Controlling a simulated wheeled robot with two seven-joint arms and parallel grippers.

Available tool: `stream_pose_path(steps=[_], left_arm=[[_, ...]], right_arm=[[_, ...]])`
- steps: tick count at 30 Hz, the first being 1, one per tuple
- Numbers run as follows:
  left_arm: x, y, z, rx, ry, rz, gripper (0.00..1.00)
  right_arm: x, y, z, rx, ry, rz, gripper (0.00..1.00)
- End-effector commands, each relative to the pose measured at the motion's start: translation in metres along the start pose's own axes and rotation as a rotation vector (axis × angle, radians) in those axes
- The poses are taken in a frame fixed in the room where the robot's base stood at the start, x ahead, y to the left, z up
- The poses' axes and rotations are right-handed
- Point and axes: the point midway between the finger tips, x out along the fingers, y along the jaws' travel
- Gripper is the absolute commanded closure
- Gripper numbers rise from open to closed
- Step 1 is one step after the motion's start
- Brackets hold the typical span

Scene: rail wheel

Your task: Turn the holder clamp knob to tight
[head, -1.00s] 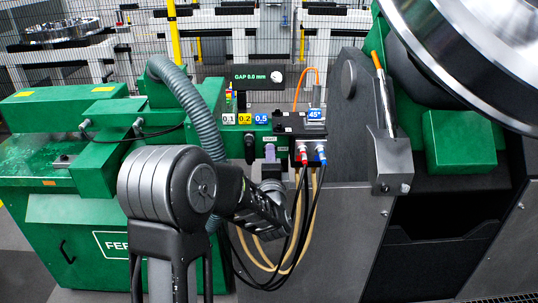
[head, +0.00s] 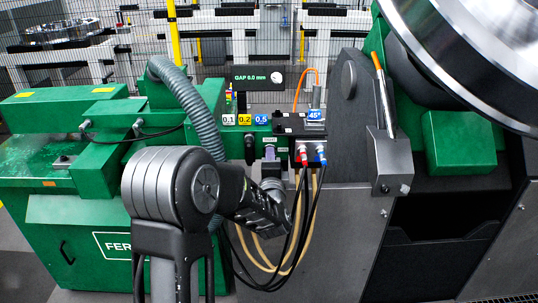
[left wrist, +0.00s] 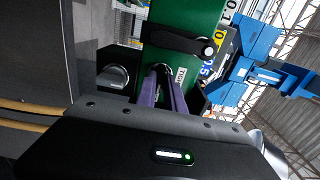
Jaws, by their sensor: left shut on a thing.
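My left gripper (head: 270,153) is at the front of the green tool housing, under a small label plate. In the left wrist view, its two purple-grey fingers (left wrist: 163,88) reach to the green face beside a white label (left wrist: 181,76). They are close together and shut on what appears to be the holder clamp knob. The knob is almost wholly hidden by the fingers, so its turn position cannot be told. A black lever (head: 250,147) is just left of the fingers, and it also shows in the left wrist view (left wrist: 180,42). My right gripper is in neither view.
Red and blue hose fittings (head: 311,153) with hanging hoses (head: 290,250) are right of my gripper. A grey round knob (left wrist: 115,77) is on a dark box beside the fingers. A ribbed hose (head: 190,100) arches behind my arm. A large metal wheel (head: 480,50) is at upper right.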

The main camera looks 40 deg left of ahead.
Motion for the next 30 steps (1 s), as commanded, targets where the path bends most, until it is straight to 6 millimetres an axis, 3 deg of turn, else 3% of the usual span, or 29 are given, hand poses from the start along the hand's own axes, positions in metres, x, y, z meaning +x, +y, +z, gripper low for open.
stream_pose_path(steps=[14, 30], left_arm=[[0.000, 0.002, 0.000, -0.019, 0.000, 0.001, 1.00], [0.000, 0.002, 0.000, -0.380, 0.000, 0.001, 1.00]], right_arm=[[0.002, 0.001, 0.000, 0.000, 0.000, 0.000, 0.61], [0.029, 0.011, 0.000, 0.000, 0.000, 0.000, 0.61]])
